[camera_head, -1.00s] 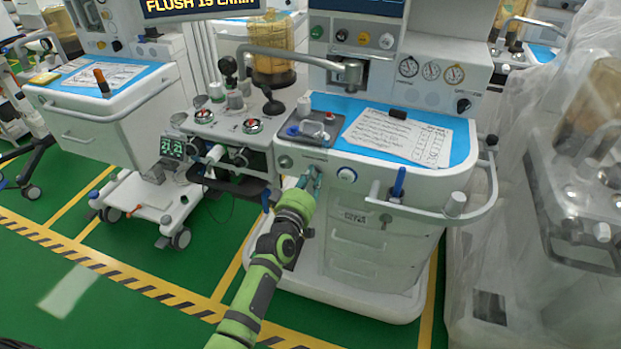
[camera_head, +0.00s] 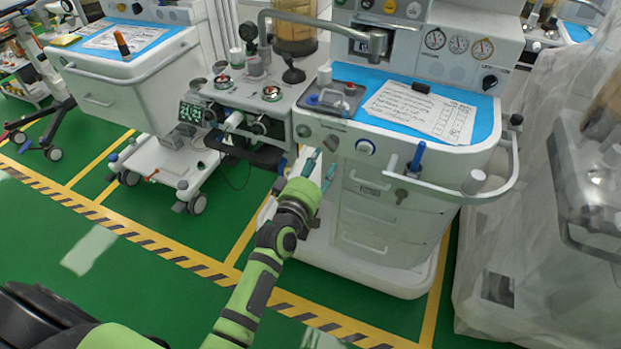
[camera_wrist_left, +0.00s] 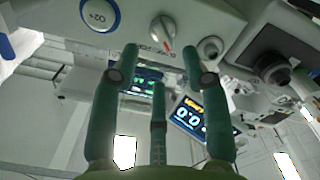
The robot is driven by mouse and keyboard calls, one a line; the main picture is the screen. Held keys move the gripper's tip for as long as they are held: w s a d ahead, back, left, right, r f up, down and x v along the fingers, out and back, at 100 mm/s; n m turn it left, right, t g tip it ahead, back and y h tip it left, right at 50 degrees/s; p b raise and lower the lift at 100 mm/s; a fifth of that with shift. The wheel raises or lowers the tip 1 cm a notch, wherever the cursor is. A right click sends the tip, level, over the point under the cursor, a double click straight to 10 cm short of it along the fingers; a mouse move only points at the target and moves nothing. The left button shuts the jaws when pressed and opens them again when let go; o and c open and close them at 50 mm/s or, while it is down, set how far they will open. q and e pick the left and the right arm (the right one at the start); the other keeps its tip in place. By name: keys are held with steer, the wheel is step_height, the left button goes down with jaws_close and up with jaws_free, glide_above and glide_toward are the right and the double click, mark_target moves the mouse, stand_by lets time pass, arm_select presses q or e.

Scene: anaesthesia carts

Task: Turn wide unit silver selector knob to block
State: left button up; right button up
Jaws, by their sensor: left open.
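The wide unit (camera_head: 385,215) is the white cart in the middle of the head view. Its silver selector knob (camera_head: 331,143) sits on the front panel, left of a round blue-ringed button (camera_head: 365,147). In the left wrist view the knob (camera_wrist_left: 163,30) shows a red mark on its face; the small lettering beside it is unreadable. My left gripper (camera_head: 321,168) is just below and in front of the knob, its green fingers apart and empty. In the wrist view the fingers (camera_wrist_left: 161,60) spread on either side below the knob, with no visible contact. My right gripper is not in view.
A towel-like blue top with a paper sheet (camera_head: 420,110) lies above the panel. A white rail (camera_head: 470,190) with a blue pen-like item curves around the right. A narrower cart unit (camera_head: 250,95) adjoins on the left. Plastic-covered equipment (camera_head: 520,200) stands at right.

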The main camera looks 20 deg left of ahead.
arm_select(q)
steer(key=s, duration=0.5)
steer(key=shift+s+a, duration=0.1)
steer(key=shift+s, duration=0.3)
